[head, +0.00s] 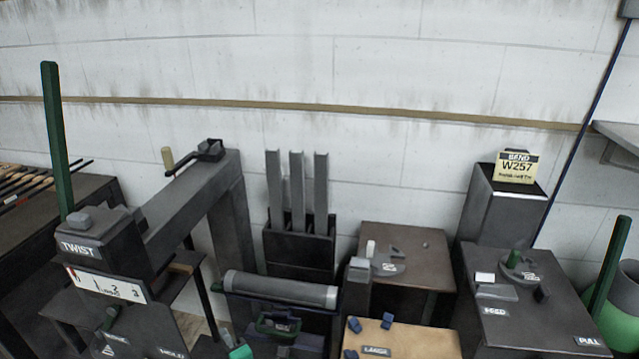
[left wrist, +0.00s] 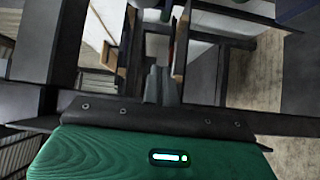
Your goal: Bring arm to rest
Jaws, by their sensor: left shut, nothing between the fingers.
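In the head view the fingertips are too small to make out. My right gripper is in neither view.
A dark machine marked TWIST (head: 82,247) with a long beam stands at left. Upright grey bars (head: 297,190) rise behind the roller. A tan-topped box marked LARGE (head: 410,341) and a dark FEED cabinet (head: 545,322) stand at right.

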